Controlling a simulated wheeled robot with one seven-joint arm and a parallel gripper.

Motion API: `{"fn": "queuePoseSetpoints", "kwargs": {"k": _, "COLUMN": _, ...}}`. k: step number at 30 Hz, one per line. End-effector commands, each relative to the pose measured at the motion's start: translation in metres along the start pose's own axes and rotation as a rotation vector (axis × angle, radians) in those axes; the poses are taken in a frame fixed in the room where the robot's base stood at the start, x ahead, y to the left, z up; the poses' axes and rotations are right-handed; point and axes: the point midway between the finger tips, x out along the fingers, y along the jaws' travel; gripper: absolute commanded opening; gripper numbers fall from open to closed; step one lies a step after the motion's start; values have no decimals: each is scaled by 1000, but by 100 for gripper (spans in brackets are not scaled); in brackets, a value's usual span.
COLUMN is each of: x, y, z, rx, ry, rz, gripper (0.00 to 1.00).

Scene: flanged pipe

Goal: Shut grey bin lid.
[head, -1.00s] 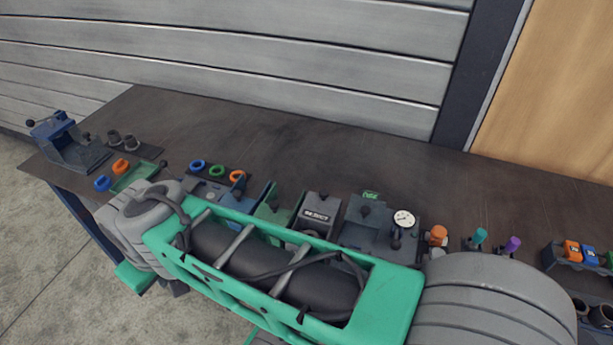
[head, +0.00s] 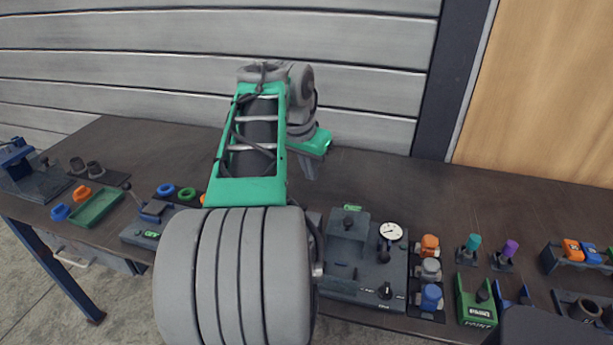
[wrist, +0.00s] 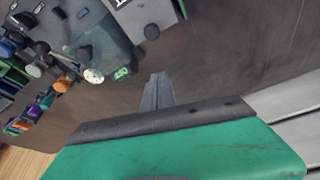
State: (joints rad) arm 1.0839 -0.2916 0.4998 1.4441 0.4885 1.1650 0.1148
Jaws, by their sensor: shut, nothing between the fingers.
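In the head view the bin is mostly hidden behind my arm. My gripper (wrist: 158,78) is shut and empty, pointing down above the bare tabletop on the wall side of the bin, apart from it. In the head view my gripper (head: 309,170) hangs behind the row of bins.
A grey station with a white dial (head: 391,231) stands right of the bin. Orange (head: 429,244), teal (head: 473,242) and purple (head: 509,248) knobbed pieces stand further right. A green tray (head: 97,207) lies at left. The table's back strip (head: 390,175) is clear.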

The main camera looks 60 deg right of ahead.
Motion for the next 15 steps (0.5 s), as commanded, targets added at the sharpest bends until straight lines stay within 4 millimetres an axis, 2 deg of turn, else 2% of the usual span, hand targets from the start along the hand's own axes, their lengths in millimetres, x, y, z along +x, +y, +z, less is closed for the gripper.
{"fn": "queuePoseSetpoints", "kwargs": {"k": 1, "x": 14, "y": 1, "z": 1, "rx": 0, "ry": -2, "rz": 2, "gripper": 0}}
{"fn": "queuePoseSetpoints", "kwargs": {"k": 9, "x": 68, "y": 0, "z": 3, "rx": -3, "ry": -1, "rz": -1, "gripper": 0}}
{"fn": "queuePoseSetpoints", "kwargs": {"k": 10, "x": 61, "y": -1, "z": 9, "rx": -4, "ry": 3, "rz": -4, "gripper": 0}}
{"fn": "queuePoseSetpoints", "kwargs": {"k": 15, "x": 53, "y": -2, "z": 32, "rx": -5, "ry": 2, "rz": -3, "gripper": 0}}
